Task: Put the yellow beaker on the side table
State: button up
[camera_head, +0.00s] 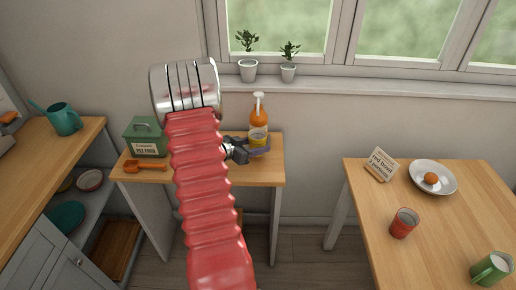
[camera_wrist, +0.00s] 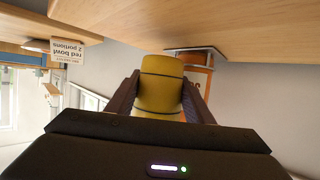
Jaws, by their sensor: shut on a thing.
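The yellow beaker (camera_wrist: 162,90) is between the two fingers of my gripper (camera_wrist: 160,100) in the wrist view, which looks upside down. My gripper is shut on it. In the head view my gripper (camera_head: 260,150) is at the right part of the small middle table (camera_head: 220,176), in front of an orange pump bottle (camera_head: 258,117). The beaker's yellow side shows there only as a small patch. I cannot tell whether it touches the tabletop. Which table is the side table is not marked.
The bottle also shows just behind the beaker in the wrist view (camera_wrist: 207,78). A green tin (camera_head: 146,138) and orange scoop (camera_head: 144,167) are on the table's left. The right table (camera_head: 364,212) holds a sign (camera_head: 381,163), plate (camera_head: 449,185), red cup (camera_head: 404,224) and green mug (camera_head: 491,269).

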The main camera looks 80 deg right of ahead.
notch_tip(320, 180, down, 2)
jog(key=shift+f, duration=0.15)
jog(key=shift+d+f, duration=0.2)
jog(key=shift+f, duration=0.1)
jog(key=shift+f, duration=0.1)
jog(key=o, duration=0.8)
jog(key=shift+c, duration=0.2)
jog(key=shift+w+a+r, duration=0.2)
jog(key=v, duration=1.1)
jog(key=shift+w+a+r, duration=0.1)
jog(key=shift+a+r, duration=0.05)
jog(key=shift+a, duration=0.05)
